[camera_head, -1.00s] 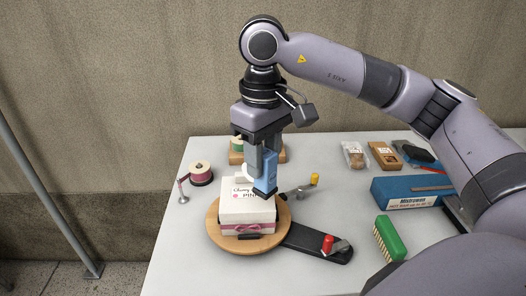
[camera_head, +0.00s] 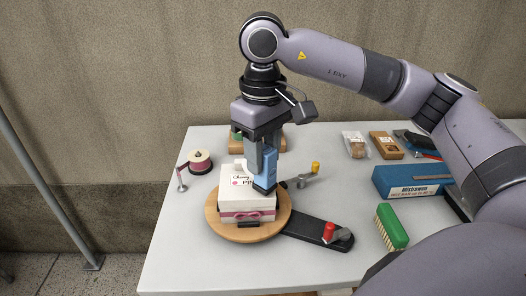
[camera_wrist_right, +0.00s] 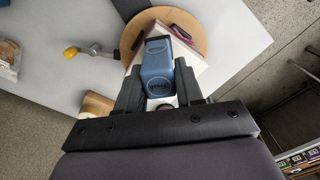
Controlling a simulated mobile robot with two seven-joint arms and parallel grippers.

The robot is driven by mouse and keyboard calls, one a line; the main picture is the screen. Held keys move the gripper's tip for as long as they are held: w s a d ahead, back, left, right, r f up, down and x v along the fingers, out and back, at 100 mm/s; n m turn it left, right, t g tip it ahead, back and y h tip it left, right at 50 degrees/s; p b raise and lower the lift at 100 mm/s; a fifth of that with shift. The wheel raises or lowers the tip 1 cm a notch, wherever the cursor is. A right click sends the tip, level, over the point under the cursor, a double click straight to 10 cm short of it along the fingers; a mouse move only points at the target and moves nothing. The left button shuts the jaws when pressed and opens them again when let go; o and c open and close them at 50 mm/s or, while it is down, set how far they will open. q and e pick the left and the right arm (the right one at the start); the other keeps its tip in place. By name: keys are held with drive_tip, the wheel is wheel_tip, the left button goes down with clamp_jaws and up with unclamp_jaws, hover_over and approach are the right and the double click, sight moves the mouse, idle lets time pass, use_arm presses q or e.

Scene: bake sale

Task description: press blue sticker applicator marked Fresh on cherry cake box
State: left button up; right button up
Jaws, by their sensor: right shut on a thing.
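My right gripper (camera_head: 262,160) is shut on the blue sticker applicator (camera_head: 265,172), which hangs upright below the fingers. The applicator also shows between the fingers in the right wrist view (camera_wrist_right: 158,62), with a dark round mark on its side. The white cherry cake box (camera_head: 238,199), with lettering on top and a pink ribbon, sits on a round wooden turntable (camera_head: 219,229). The applicator's lower end is at the right part of the box in the head view; I cannot tell whether it touches the box. My left gripper is not in view.
A black arm with a red knob (camera_head: 328,231) extends right from the turntable. A yellow-knobbed metal piece (camera_head: 315,168) stands behind it. A ribbon spool (camera_head: 200,162) is at left. A green brush (camera_head: 391,227) and a blue box (camera_head: 410,182) lie at right.

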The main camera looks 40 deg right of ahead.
drive_tip(key=shift+f+b, duration=0.65)
drive_tip(key=shift+f, duration=0.1)
idle(1.4)
drive_tip(key=shift+r+p, duration=2.5)
drive_tip(key=shift+r, duration=1.2)
